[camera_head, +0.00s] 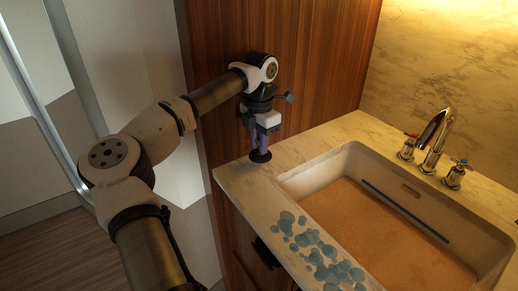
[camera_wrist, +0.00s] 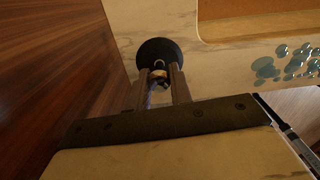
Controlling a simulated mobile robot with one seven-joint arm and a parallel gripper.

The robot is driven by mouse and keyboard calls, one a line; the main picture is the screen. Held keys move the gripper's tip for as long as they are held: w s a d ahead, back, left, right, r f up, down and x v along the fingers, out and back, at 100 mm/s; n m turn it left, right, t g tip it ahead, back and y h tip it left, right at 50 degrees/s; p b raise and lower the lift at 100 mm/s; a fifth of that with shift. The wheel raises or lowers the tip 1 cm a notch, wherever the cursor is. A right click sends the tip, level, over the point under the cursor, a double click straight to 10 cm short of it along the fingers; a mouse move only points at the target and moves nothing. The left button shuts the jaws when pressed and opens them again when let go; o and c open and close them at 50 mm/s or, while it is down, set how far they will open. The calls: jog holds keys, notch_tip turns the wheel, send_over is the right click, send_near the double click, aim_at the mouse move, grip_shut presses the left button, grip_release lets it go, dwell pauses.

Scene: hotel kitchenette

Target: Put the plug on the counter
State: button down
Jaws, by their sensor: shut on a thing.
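The plug is a black round disc with a small metal fitting on top. It shows in the head view (camera_head: 260,156) at the left end of the marble counter (camera_head: 236,176), and in the wrist view (camera_wrist: 158,48) between my fingertips. My gripper (camera_head: 260,146) points down and is shut on the plug's metal fitting. The disc is at or just above the counter surface; I cannot tell whether it touches. In the wrist view the counter (camera_wrist: 150,15) lies behind the disc.
A sink (camera_head: 375,215) with brownish water and a blue stick (camera_head: 405,212) is set in the counter. A faucet (camera_head: 435,135) stands behind it. Blue-green droplets (camera_head: 320,250) lie on the front counter strip. A wood panel (camera_head: 300,70) rises close behind my gripper.

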aim_at(254, 156)
notch_tip(254, 156, down, 2)
jog(key=shift+s+f+p, duration=0.1)
jog(key=shift+f+p, duration=0.05)
jog(key=shift+p, duration=0.35)
jog(key=shift+a+f+p, duration=0.1)
jog(key=shift+f+p, duration=0.2)
jog(key=shift+p, duration=0.1)
jog(key=shift+w+f, duration=0.2)
jog(key=shift+f, duration=0.1)
jog(key=shift+f, duration=0.1)
jog(key=shift+f+b, duration=0.15)
jog(key=shift+b, duration=0.15)
jog(key=c, duration=1.3)
grip_release()
jog(key=shift+o, duration=0.2)
